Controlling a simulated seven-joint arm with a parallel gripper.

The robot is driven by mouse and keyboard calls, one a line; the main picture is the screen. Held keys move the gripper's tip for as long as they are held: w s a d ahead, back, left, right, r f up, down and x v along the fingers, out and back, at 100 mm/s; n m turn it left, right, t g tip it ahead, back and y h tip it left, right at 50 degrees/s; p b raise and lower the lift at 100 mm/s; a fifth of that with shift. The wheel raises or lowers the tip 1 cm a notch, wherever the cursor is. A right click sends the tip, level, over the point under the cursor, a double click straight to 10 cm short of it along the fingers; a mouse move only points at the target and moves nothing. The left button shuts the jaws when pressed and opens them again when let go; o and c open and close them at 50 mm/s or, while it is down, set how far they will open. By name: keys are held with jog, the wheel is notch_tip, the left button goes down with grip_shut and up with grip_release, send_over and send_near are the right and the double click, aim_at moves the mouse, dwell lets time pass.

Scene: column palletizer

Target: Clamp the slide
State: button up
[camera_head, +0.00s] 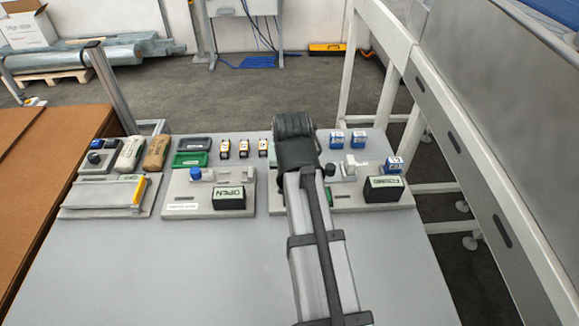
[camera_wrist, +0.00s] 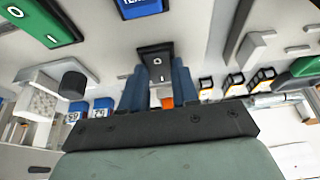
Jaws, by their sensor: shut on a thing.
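In the head view my dark wrist and arm cover the fingertips and part of the right fixture. The right fixture plate (camera_head: 405,204) carries a pale upright block (camera_head: 350,165) and a black display (camera_head: 384,189) whose green word is blurred. The left fixture plate (camera_head: 180,206) carries a blue-topped knob (camera_head: 196,174) and a display (camera_head: 229,198) reading OPEN. I cannot tell which piece is the slide.
Blue blocks (camera_head: 337,140) stand behind the right fixture. A machine frame (camera_head: 385,95) rises at right. The table's front (camera_head: 170,270) is clear left of my arm.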

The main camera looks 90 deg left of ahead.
grip_shut()
jog(key=shift+a+r+h, duration=0.1)
jog(key=shift+a+h, duration=0.3)
jog(key=shift+h, duration=0.1)
jog(key=shift+a+h, duration=0.25)
jog(key=shift+h, duration=0.75)
jog(key=shift+d+h, duration=0.1)
jog(key=shift+h, duration=0.2)
jog(key=o, duration=0.9)
grip_release()
jog(key=shift+c, duration=0.2)
notch_tip(320, 180, up, 14)
jog(key=d, duration=0.1)
